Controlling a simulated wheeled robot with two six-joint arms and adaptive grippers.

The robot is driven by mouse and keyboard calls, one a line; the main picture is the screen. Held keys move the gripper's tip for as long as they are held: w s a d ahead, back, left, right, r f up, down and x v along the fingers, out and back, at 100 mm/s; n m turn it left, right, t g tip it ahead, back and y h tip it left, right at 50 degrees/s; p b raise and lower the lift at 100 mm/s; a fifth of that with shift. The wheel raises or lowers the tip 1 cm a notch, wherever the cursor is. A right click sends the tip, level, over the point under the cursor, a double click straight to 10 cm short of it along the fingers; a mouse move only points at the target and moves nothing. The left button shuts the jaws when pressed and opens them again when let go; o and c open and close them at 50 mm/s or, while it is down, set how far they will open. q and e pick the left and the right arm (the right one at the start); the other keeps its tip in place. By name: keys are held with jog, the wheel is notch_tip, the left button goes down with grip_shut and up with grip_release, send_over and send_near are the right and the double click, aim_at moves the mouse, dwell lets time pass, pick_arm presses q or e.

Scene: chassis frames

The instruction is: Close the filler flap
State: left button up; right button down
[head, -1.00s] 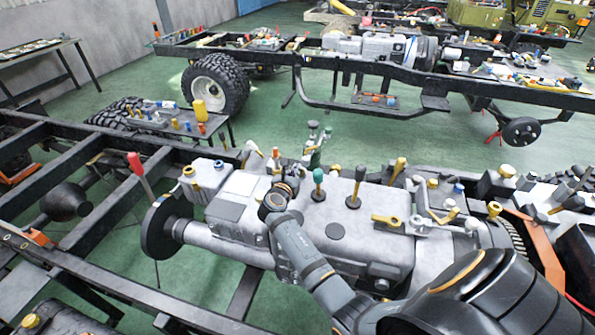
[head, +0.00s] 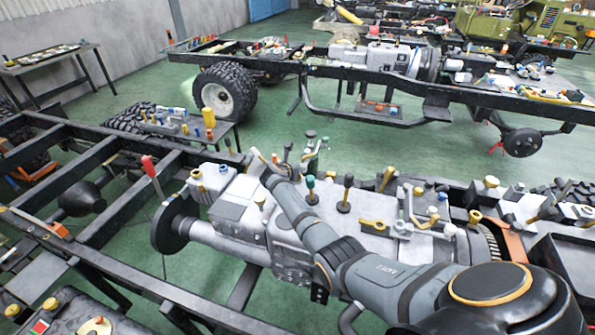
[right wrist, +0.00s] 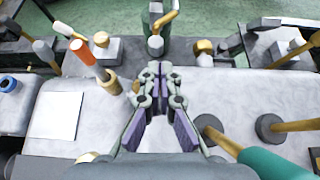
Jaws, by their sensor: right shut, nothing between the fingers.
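A pale, flat square panel (right wrist: 55,115) lies on the grey gearbox housing, left of my right gripper in the right wrist view. In the head view a grey square panel (head: 230,212) shows on the housing; I cannot tell whether either panel is the filler flap. My right gripper (right wrist: 155,68) is shut and empty above the housing, its tips toward the far edge. In the head view my right arm reaches across the housing, and its gripper end (head: 258,160) is small and partly lost among levers. My left gripper is not in view.
An orange-topped lever (right wrist: 82,52) stands left of the gripper, a teal-handled lever (right wrist: 270,162) to its right. A yellow-handled fitting (right wrist: 157,42) stands just beyond its tips. Several more levers and caps crowd the housing. Open green floor (head: 330,130) lies beyond the chassis.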

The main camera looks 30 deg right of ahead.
jog(key=shift+w+d+r, duration=0.25)
jog(key=shift+w+f+y, duration=0.1)
jog(key=shift+f+y, duration=0.05)
jog(key=shift+y, duration=0.25)
jog(key=shift+f+g, duration=0.15)
jog(key=shift+g, duration=0.25)
jog(key=shift+w, duration=0.2)
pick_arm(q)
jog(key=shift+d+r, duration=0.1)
pick_arm(e)
jog(key=shift+s, duration=0.1)
